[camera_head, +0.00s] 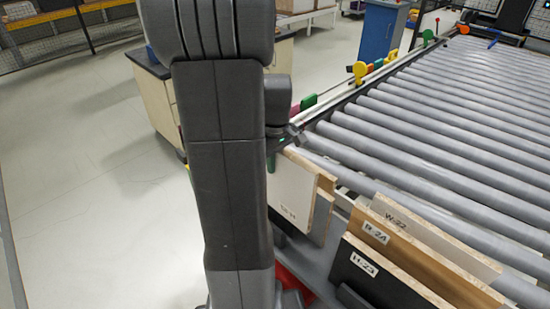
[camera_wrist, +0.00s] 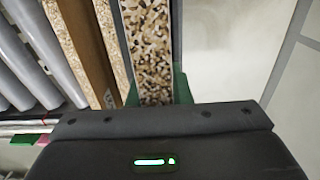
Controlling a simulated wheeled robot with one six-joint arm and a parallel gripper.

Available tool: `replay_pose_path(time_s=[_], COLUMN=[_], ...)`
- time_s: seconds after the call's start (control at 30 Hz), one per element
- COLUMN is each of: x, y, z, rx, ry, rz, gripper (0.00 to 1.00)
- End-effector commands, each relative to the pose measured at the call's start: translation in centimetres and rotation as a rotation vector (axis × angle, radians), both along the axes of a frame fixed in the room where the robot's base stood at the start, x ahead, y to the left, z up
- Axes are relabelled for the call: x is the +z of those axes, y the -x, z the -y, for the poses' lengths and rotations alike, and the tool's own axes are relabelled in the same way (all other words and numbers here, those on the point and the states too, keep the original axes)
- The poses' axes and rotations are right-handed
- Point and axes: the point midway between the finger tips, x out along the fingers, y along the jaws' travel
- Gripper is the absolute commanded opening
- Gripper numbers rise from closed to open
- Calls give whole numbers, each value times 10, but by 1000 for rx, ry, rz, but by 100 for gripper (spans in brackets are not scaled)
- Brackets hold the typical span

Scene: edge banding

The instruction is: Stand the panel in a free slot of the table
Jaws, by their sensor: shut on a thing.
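My gripper (camera_wrist: 156,92) is shut on a panel (camera_wrist: 150,45) with a speckled chipboard edge and pale faces; its green fingers lie on both sides. In the head view this appears to be the cream panel (camera_head: 292,188) with a small label, partly behind my arm. It looks upright and close beside a brown-edged panel (camera_head: 324,212). That neighbour also shows left of the held panel in the wrist view (camera_wrist: 84,45), with a narrow gap between. The held panel's lower edge is hidden, so I cannot tell whether it sits in a slot.
Panels W-22 (camera_head: 430,236), R-24 (camera_head: 405,256) and H-23 (camera_head: 372,278) stand upright to the right, with a gap before them. The roller conveyor (camera_head: 450,130) lies behind. A cabinet (camera_head: 155,85) stands at the left back; open floor (camera_head: 95,190) lies left.

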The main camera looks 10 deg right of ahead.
Motion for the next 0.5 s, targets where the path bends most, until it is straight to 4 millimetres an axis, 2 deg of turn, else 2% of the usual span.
replay_pose_path(time_s=[0.03,0.5], x=[-8,-47], y=[-1,-1], z=[0,0], rx=[0,0], ry=[1,1], rz=[3,3], gripper=[0,0])
